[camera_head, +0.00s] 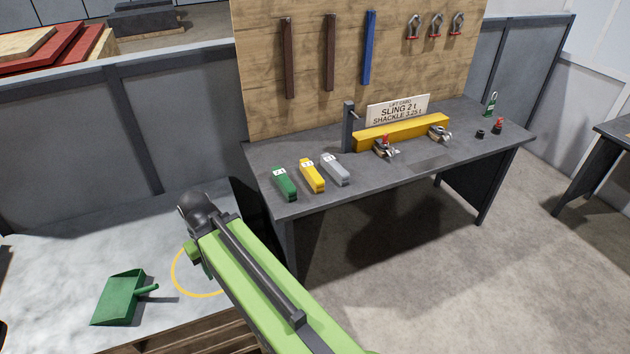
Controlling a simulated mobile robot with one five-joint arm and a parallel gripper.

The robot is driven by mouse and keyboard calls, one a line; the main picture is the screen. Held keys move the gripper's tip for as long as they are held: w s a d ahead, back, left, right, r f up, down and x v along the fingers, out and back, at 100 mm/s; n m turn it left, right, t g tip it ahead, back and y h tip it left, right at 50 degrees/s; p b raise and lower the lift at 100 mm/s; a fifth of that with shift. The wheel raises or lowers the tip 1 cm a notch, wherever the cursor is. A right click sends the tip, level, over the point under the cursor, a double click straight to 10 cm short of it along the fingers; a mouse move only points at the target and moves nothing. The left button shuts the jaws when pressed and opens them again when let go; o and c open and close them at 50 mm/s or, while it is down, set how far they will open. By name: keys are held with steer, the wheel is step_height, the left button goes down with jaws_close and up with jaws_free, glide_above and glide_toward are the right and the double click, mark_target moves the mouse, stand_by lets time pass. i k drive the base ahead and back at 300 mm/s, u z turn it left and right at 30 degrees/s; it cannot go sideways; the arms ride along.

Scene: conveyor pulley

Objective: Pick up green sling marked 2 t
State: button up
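A green sling (286,187) lies as a folded bundle near the front left corner of the grey workbench (430,160). It has a white label whose marking is too small to read surely. A yellow sling (314,179) and a grey sling (338,172) lie in a row to its right, each with a white label. My green arm reaches up from the bottom of the picture to a dark joint left of the bench. My gripper does not show, so what it holds cannot be seen.
A lift card (399,110) reading sling 2 t and shackle 3.25 t stands behind a yellow beam (402,132). Shackles (385,149) sit by the beam. A green dustpan (122,299) lies at lower left.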

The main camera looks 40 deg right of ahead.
mark_target(287, 188)
steer(key=u, duration=0.1)
steer(key=i, duration=1)
steer(key=z, duration=0.05)
